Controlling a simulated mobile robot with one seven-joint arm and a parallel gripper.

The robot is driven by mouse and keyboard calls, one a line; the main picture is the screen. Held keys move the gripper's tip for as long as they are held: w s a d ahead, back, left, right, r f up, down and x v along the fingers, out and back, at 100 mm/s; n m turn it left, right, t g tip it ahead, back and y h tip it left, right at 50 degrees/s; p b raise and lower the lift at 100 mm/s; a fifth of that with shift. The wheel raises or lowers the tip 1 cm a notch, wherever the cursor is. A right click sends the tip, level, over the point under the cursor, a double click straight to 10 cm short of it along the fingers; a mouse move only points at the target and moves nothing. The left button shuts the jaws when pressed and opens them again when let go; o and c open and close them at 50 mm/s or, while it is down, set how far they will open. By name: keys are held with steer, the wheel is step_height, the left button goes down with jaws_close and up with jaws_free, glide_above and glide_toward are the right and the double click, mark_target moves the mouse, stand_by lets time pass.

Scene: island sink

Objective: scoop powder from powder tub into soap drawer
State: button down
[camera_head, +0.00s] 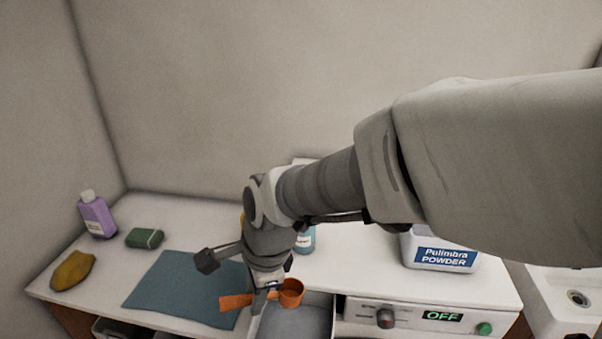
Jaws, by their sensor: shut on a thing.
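An orange scoop (292,294) with a round cup and a flat handle is in my gripper (264,297). My gripper is shut on the scoop's handle, with the cup to the right and the handle's end to the left. The cup is over the open soap drawer (297,323), a grey tray pulled out at the counter's front. I cannot tell whether powder is in the cup or drawer. The white powder tub (440,250), labelled "Pulimbra POWDER", stands to the right on the counter, partly hidden behind my arm.
A blue-grey cloth (178,288) lies left of the drawer. A purple bottle (98,217), green sponge (145,238) and mustard cloth (73,270) are farther left. A blue bottle (306,240) stands behind my gripper. A panel (415,317) reading "OFF" and a sink (578,299) are right.

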steer(key=shift+s+a+f+h+b, duration=0.1)
steer(key=shift+s+a+h+b, duration=0.05)
steer(key=shift+a+h+b, duration=0.2)
steer(key=shift+a+t+h, duration=0.1)
steer(key=shift+t+h, duration=0.2)
steer(key=shift+h, duration=0.05)
steer(key=shift+s, duration=0.15)
